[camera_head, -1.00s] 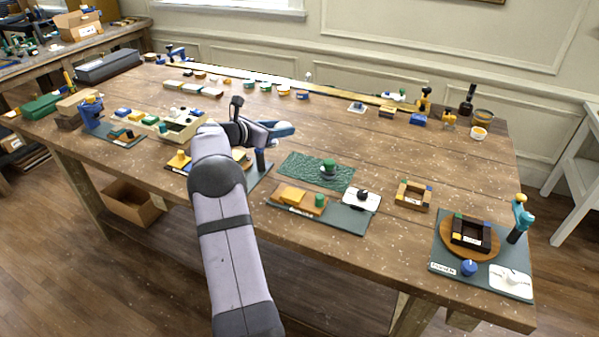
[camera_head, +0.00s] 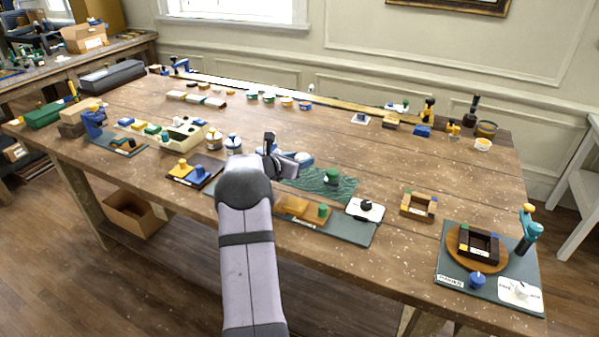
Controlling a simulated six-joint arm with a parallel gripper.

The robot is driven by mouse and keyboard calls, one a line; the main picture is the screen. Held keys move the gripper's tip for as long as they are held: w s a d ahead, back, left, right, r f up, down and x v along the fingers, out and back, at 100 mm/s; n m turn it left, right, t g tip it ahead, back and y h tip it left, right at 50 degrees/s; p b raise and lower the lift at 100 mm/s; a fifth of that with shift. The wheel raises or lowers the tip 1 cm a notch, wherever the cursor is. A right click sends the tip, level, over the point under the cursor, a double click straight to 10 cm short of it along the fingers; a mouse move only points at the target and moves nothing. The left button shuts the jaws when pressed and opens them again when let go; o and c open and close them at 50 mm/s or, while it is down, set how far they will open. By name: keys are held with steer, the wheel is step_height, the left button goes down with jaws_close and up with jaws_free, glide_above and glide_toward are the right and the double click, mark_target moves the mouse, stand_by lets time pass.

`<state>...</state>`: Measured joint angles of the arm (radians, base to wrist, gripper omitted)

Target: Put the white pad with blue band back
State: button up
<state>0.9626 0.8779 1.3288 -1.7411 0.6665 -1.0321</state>
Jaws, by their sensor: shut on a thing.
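My gripper (camera_head: 288,162) is above the middle of the table, at the back-left edge of the green textured mat (camera_head: 335,187). It is shut on a small pale piece with blue, which looks like the white pad with blue band (camera_head: 304,158). The arm and gripper hide most of it, so its band and tilt are not clear. A row of flat pale pads (camera_head: 195,98) lies at the back left of the table.
A grey-green board (camera_head: 345,230) with orange blocks and a white plate (camera_head: 365,209) lies right of my arm.

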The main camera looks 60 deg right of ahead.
mark_target(299, 180)
steer(key=shift+f+p, duration=0.5)
steer(key=shift+f, duration=1.95)
steer(key=shift+f, duration=0.15)
steer(key=o, duration=1)
steer(key=shift+o, duration=0.2)
steer(key=shift+r, duration=0.25)
steer(key=shift+w+a+r+b, duration=0.15)
steer(key=shift+a+b, duration=0.15)
steer(key=shift+a, duration=0.3)
steer(key=b+v, duration=0.3)
steer(key=v, duration=0.7)
steer(key=shift+a+r, duration=0.2)
steer(key=shift+a, duration=0.15)
